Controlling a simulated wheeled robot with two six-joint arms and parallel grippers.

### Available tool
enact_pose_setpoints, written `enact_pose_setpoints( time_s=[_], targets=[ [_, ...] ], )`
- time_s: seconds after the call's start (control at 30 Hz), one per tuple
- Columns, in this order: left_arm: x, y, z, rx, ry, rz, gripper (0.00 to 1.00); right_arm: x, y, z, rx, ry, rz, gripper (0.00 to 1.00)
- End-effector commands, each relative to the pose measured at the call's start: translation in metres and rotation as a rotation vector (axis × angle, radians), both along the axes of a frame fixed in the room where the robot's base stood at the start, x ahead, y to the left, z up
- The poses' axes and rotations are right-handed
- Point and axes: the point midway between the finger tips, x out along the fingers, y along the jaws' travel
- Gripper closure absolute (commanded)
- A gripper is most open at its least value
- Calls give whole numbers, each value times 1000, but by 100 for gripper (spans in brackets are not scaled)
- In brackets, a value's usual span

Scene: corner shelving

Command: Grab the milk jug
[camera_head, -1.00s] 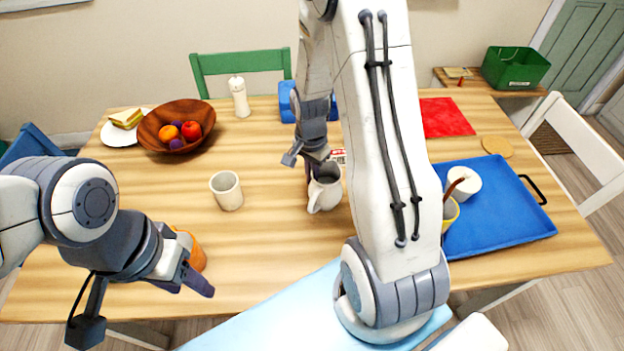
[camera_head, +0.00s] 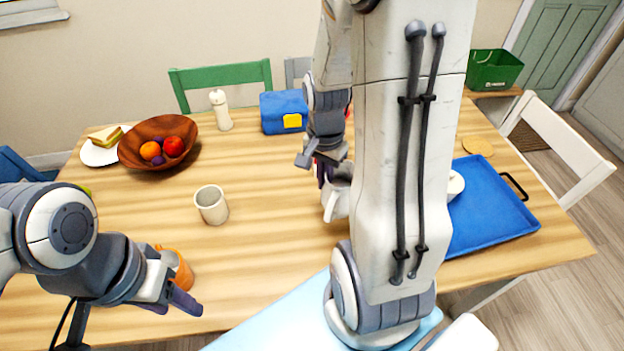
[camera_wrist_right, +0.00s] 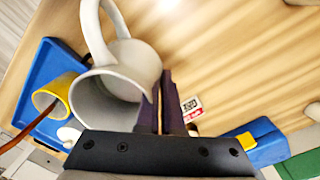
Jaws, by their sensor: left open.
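The milk jug (camera_head: 337,198) is white with a handle, and stands out right of the middle of the table in the head view, partly behind my right arm. In the right wrist view the jug (camera_wrist_right: 135,62) shows its open mouth and handle, tilted in the picture. My right gripper (camera_head: 322,172) is at its rim, with the two fingers (camera_wrist_right: 162,105) close together and the jug's wall between them. I cannot tell whether the jug's base touches the table. My left gripper (camera_head: 175,300) is open and empty at the front left, beside an orange mug (camera_head: 180,265).
A pale cup (camera_head: 211,205) stands left of the jug. A wooden fruit bowl (camera_head: 130,155), a white shaker (camera_head: 221,110) and a blue box (camera_head: 283,112) are farther back. A blue tray (camera_head: 490,215) lies right, holding a yellow cup (camera_wrist_right: 57,96). The table's centre is clear.

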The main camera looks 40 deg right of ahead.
Motion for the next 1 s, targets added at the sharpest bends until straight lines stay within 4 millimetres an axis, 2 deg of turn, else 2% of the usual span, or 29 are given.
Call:
enact_pose_setpoints(
  time_s=[0.2, 0.5, 1.0],
  targets=[
    [0, 0, 1, 0, 0, 0, 47, -18, -6, 12, -1, -1, -2, 100],
    [0, 0, 2, 0, 0, 0, 47, -31, -11, 20, 0, 0, -1, 100],
    [0, 0, 2, 0, 0, 0, 47, -36, -13, 23, 0, 0, 1, 100]
  ],
)
